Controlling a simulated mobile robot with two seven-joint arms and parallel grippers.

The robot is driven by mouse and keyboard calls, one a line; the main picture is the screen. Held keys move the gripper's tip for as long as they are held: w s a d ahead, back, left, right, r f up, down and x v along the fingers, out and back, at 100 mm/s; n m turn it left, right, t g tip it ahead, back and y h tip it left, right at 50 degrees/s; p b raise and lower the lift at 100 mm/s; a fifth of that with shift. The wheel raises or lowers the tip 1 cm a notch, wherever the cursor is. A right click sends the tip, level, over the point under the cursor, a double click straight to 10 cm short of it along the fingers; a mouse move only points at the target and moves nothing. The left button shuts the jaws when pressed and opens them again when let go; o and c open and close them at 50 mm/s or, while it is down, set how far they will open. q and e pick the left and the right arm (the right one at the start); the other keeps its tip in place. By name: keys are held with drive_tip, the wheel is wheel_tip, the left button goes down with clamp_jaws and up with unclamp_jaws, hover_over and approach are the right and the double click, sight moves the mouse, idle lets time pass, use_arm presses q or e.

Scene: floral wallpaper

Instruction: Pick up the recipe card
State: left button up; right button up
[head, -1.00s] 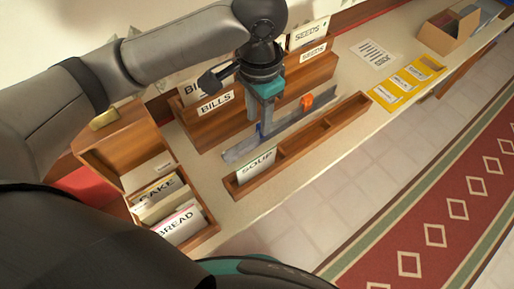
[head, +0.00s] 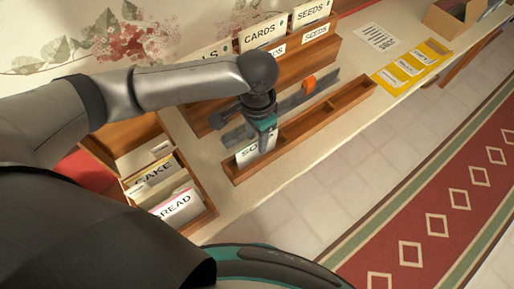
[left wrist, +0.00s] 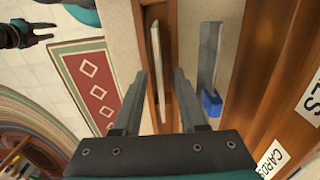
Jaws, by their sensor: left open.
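The white recipe card marked SOUP (head: 250,155) stands upright in the left end of a long, low wooden rack (head: 322,117). My left gripper (head: 265,143) is right over the card and hides part of its lettering. In the left wrist view the open left gripper (left wrist: 160,76) has a finger on each side of the card (left wrist: 156,50), which shows edge-on as a thin pale strip. I cannot tell whether a finger touches it. A dark gripper (left wrist: 42,33), apparently my right one, shows small at the top left of the left wrist view.
A grey metal rail with an orange slider (head: 309,84) lies just behind the rack. Behind it stands a wooden file holder (head: 290,62) with CARDS and SEEDS cards. A recipe box (head: 203,214) with CAKE and BREAD cards is at left. Yellow tray (head: 411,66) lies at right.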

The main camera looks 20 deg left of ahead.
use_arm(q)
drive_tip(key=shift+f, duration=0.4)
drive_tip(key=shift+c, duration=0.3)
clamp_jaws()
